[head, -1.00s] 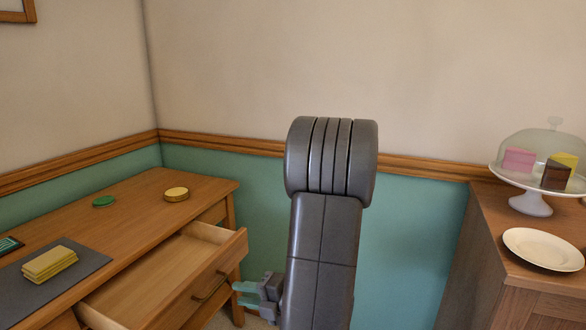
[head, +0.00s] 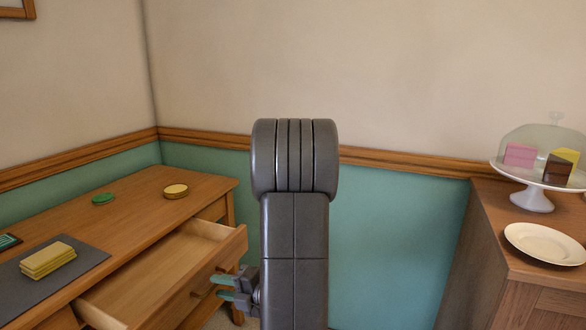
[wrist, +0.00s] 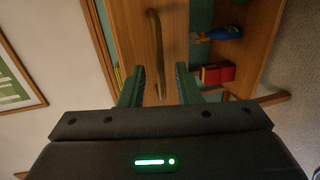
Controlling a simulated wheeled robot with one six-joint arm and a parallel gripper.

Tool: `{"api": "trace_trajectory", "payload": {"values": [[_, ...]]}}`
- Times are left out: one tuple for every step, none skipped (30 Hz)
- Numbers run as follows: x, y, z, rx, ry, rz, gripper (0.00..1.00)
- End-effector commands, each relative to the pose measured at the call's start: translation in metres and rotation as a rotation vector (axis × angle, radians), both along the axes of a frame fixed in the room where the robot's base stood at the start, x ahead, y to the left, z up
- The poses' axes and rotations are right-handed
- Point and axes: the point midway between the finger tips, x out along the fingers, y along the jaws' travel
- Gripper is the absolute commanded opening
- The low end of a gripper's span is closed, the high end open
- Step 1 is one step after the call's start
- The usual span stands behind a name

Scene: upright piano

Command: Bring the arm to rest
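My arm stands upright in the middle of the head view, its grey links in front of the teal wall. My gripper (head: 224,287) is low beside the arm's left edge, with its teal fingers pointing left near the desk's open drawer (head: 165,265).
The desk (head: 140,200) bears a yellow tin (head: 176,191), a green disc (head: 103,198) and yellow blocks (head: 48,260) on a dark mat. A cabinet at right holds a domed cake stand (head: 533,200) and plate (head: 545,244). The wrist view shows a blue bottle (wrist: 222,33) and red box (wrist: 217,74).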

Motion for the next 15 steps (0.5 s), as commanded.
{"api": "trace_trajectory", "payload": {"values": [[0.000,0.000,0.000,0.000,0.000,0.000,0.30],[0.000,0.000,0.000,0.000,0.000,0.000,0.30],[0.000,0.000,0.000,0.000,0.000,0.000,0.30],[0.000,0.000,0.000,0.000,0.000,0.000,0.30],[0.000,-0.001,0.000,0.000,0.000,0.000,0.30],[0.000,-0.001,0.000,0.000,0.000,0.000,0.30],[-0.001,-0.002,0.000,0.000,0.000,-0.001,0.30],[-0.001,-0.003,0.001,0.000,0.001,-0.001,0.30],[-0.002,-0.004,0.001,0.000,0.001,-0.001,0.30],[-0.002,-0.005,0.001,0.000,0.001,-0.001,0.30],[-0.003,-0.007,0.002,0.000,0.001,-0.001,0.30],[-0.004,-0.009,0.002,0.000,0.001,-0.002,0.30],[-0.004,-0.011,0.003,0.001,0.001,-0.002,0.30],[-0.005,-0.013,0.003,0.000,0.002,-0.003,0.30],[-0.006,-0.016,0.004,0.000,0.002,-0.003,0.30]]}}
